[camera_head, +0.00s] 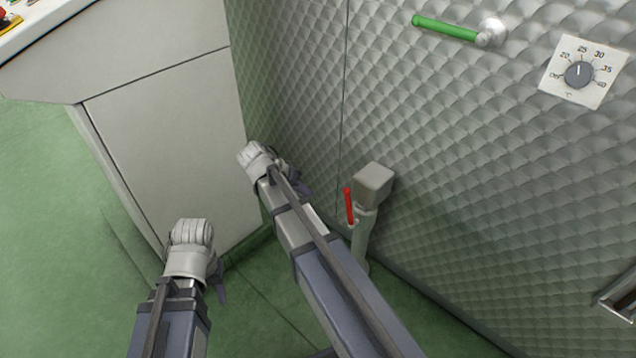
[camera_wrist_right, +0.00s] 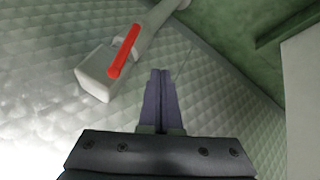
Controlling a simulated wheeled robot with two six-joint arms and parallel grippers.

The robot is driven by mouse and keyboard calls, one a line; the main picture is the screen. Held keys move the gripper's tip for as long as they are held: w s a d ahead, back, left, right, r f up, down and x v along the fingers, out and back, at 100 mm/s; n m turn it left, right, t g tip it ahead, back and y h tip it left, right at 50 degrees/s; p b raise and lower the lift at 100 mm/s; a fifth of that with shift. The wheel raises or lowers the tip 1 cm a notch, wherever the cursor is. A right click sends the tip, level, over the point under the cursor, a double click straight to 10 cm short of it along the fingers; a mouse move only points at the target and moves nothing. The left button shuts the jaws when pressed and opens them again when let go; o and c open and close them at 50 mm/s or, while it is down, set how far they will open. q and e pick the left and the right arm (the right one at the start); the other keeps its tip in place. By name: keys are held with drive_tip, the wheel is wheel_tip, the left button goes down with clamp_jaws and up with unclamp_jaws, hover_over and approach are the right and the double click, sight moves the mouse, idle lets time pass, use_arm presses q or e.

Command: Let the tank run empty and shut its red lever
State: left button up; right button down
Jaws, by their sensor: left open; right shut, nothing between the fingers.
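The red lever (camera_head: 348,205) sits on a grey drain pipe (camera_head: 361,240) below a grey box-shaped outlet (camera_head: 375,183) on the quilted metal tank wall (camera_head: 480,150). The lever lies roughly along the pipe; it also shows in the right wrist view (camera_wrist_right: 124,52). I see no liquid flowing. My right gripper (camera_head: 302,187) is shut and empty, left of the lever and apart from it; its closed fingertips (camera_wrist_right: 160,75) show beside the outlet. My left gripper (camera_head: 221,290) is open and empty, lower left over the floor, its fingers partly hidden behind its wrist.
A green handle (camera_head: 445,28) and a temperature dial (camera_head: 579,74), pointing near 25, are higher on the wall. A pale cabinet (camera_head: 165,140) stands at the left, close to my grippers. A metal fitting (camera_head: 618,298) is at the right edge. Green floor (camera_head: 45,220) is clear at left.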

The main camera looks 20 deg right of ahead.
sight(349, 209)
use_arm(q)
wheel_tip(349, 209, down, 6)
drive_tip(key=b, duration=0.7)
drive_tip(key=shift+w+a+f, duration=0.2)
drive_tip(key=shift+w+a, duration=0.1)
drive_tip(key=shift+w, duration=0.05)
use_arm(e)
drive_tip(key=s+d+f, duration=0.2)
drive_tip(key=d+f, duration=0.3)
drive_tip(key=d, duration=0.4)
drive_tip(key=shift+d+f+m+h, duration=0.15)
drive_tip(key=shift+f+m+h, duration=0.15)
drive_tip(key=shift+f+m, duration=0.1)
drive_tip(key=shift+s, duration=0.1)
